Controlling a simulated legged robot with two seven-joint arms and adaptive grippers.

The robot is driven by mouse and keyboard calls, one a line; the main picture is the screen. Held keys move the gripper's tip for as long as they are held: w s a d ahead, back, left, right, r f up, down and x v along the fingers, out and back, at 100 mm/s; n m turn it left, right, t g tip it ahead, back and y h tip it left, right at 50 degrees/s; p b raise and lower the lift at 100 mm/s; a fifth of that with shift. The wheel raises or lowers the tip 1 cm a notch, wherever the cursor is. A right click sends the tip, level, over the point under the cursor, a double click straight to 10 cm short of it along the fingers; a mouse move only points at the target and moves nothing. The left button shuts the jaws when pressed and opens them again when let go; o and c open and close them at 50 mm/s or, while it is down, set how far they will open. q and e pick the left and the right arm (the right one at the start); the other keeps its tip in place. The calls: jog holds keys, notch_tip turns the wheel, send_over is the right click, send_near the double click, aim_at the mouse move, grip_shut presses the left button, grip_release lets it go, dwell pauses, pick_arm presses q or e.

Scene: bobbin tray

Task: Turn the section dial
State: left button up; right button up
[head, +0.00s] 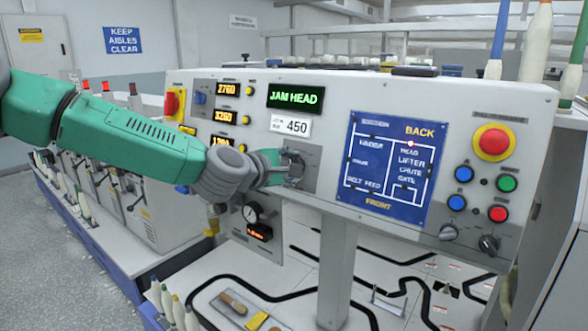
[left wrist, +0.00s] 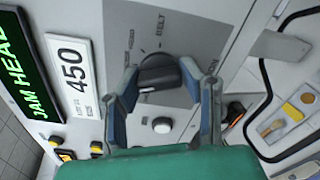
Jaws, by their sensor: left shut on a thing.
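The section dial is a dark round knob (left wrist: 160,74) on a grey plate of the control panel. In the left wrist view it sits between the two fingers of my left gripper (left wrist: 168,90), which is shut on it. A white mark shows on the knob, and the label "BELT" is readable above it. In the head view my left gripper (head: 288,170) reaches the grey plate (head: 310,156) below the "JAM HEAD" display and mostly hides the knob. My right gripper is not in view.
The green "JAM HEAD" display (head: 296,97) and the "450" card (head: 291,126) are above the dial. A blue section diagram (head: 385,165) is to its right.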

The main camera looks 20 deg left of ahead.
pick_arm(q)
jog(key=m, duration=0.6)
jog(key=shift+s+f+m+b, duration=0.1)
jog(key=shift+f+m+b, duration=0.2)
jog(key=shift+f, duration=0.05)
jog(key=m, duration=0.6)
dwell(0.4)
jog(key=o, duration=1.1)
jog(key=shift+o, duration=0.3)
jog(key=shift+a+r, duration=0.1)
jog(key=shift+r, duration=0.1)
